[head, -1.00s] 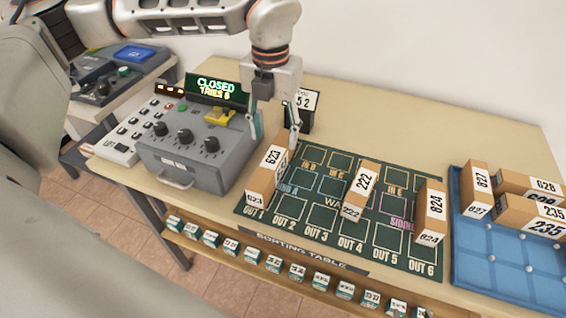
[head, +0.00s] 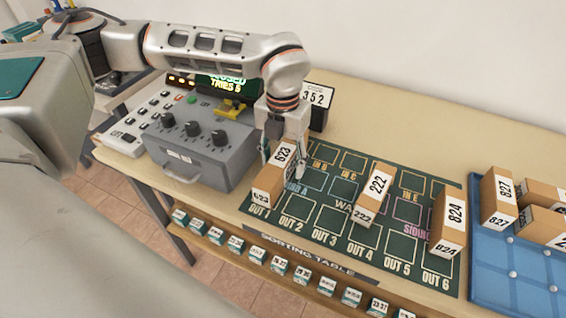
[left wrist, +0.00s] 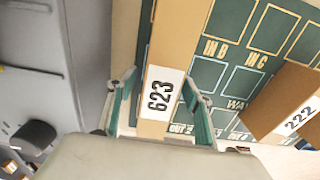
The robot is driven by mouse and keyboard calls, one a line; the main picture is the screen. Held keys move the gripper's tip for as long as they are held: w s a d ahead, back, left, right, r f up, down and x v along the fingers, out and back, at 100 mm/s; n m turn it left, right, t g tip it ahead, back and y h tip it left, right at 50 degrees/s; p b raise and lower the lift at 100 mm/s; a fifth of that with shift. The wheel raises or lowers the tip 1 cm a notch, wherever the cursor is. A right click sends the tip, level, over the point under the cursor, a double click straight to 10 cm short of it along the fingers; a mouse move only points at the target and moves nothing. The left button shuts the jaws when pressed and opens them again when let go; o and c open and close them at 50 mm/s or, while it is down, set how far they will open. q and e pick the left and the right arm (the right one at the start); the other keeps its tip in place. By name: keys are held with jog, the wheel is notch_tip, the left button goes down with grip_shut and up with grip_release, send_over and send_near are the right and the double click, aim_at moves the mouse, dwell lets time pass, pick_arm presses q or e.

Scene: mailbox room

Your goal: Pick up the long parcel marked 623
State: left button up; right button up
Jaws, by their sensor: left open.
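The long parcel marked 623 (head: 268,183) is a brown box with white labels. It lies at the left end of the green sorting mat, over the OUT 1 column. My left gripper (head: 284,160) is open and low over the parcel's far part, pointing down. In the left wrist view the parcel (left wrist: 160,95) lies between the two open fingers (left wrist: 161,100), one on each side. I cannot tell whether either finger touches it. My right gripper is not in view.
Parcel 222 (head: 374,193) and parcel 824 (head: 449,222) lie on the mat to the right. A blue tray (head: 490,268) holds parcel 827 (head: 498,196) and others. A grey control box (head: 197,150) stands close left of the gripper. A 352 code card (head: 318,97) stands behind.

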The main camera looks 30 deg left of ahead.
pick_arm(q)
grip_shut()
jog(key=shift+r, duration=0.2)
